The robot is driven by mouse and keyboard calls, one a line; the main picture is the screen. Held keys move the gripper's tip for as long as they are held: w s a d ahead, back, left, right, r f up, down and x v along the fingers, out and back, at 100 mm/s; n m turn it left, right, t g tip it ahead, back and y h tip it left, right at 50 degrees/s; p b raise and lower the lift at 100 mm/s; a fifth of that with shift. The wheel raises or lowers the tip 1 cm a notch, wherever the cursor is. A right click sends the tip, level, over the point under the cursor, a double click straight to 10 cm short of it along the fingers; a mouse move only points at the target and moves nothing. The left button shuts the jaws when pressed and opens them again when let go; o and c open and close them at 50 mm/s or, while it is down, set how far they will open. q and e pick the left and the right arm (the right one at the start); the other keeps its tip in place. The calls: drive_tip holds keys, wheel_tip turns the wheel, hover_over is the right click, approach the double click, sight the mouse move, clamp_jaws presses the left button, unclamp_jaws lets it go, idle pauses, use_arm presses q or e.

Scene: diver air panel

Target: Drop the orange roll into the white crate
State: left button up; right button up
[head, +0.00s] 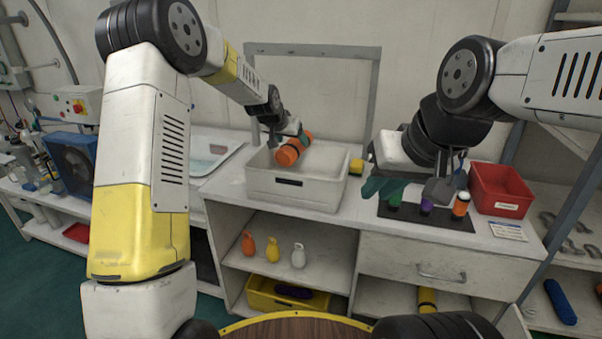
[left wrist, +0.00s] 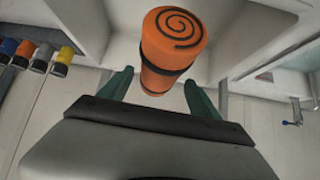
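The orange roll (head: 293,149) with dark bands is tilted at the white crate (head: 292,190) on the bench, its upper end above the crate's back rim. My left gripper (head: 290,136) is above the crate at the roll. In the left wrist view the roll (left wrist: 172,45) shows a dark spiral on its end. Its other end lies between the two green fingers, which are spread with a gap visible beside the roll, so the gripper looks open. Whether the roll touches the crate is hidden. My right gripper (head: 388,189) is over the dark mat, its finger gap unclear.
A red bin (head: 500,190) stands at the right. A pale tray (head: 213,152) lies left of the crate. Small bottles and a yellow bin (head: 262,297) are on shelves below.

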use_arm(q)
drive_tip(key=shift+o, duration=1.1)
drive_tip(key=shift+f, duration=0.1)
drive_tip(key=shift+v, duration=4.1)
drive_tip(key=s+a+r+n+g+y, duration=0.1)
drive_tip(key=s+a+r, duration=0.35)
drive_tip(key=s, duration=1.05)
drive_tip(key=s+a+r+n, duration=0.25)
drive_tip(key=s+a, duration=0.25)
drive_tip(key=s, duration=0.9)
drive_tip(key=s+a+f+g, duration=0.1)
drive_tip(key=s+f, duration=0.1)
drive_tip(key=s, duration=0.8)
drive_tip(key=shift+s, duration=0.25)
drive_tip(key=shift+a+n, duration=0.15)
drive_tip(key=shift+n, duration=0.1)
